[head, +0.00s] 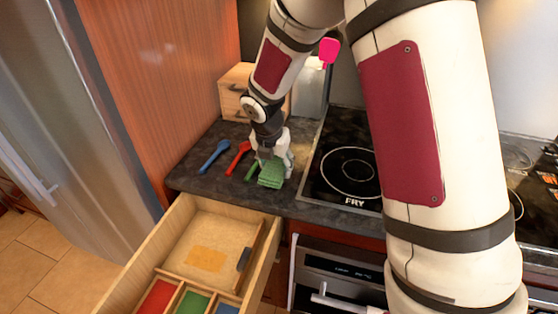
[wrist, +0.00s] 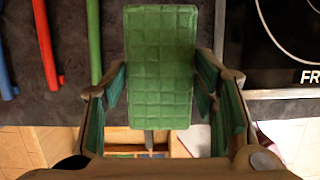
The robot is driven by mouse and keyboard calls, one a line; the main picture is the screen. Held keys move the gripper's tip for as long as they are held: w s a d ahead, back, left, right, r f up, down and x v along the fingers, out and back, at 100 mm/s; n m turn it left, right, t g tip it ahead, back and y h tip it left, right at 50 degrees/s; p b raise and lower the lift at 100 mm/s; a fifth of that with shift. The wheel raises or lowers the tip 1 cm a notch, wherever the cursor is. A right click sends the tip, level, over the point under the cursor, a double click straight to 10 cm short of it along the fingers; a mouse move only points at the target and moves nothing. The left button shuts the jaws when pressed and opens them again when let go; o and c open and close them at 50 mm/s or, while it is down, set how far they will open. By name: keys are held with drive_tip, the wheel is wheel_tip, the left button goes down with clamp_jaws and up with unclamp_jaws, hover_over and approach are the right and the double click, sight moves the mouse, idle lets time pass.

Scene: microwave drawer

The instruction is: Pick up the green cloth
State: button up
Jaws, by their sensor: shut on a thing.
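The green cloth (head: 271,175) is a folded, quilted-looking block near the front edge of the dark countertop. It also fills the middle of the wrist view (wrist: 160,60). My gripper (head: 273,160) points down over the cloth in the head view. In the wrist view its fingers (wrist: 163,95) stand on either side of the cloth, and it is shut on the cloth. I cannot tell whether the cloth is clear of the counter.
A blue spoon (head: 213,154), a red utensil (head: 238,154) and a green utensil (head: 252,170) lie left of the cloth. A black cooktop (head: 345,170) is to the right. An open wooden drawer (head: 190,212) with colored compartments is below. A wooden box (head: 237,88) stands behind.

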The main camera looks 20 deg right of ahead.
drive_tip(key=s+a+r+b, duration=0.1)
drive_tip(key=s+a, duration=0.5)
drive_tip(key=s, duration=0.4)
drive_tip(key=shift+a, duration=0.2)
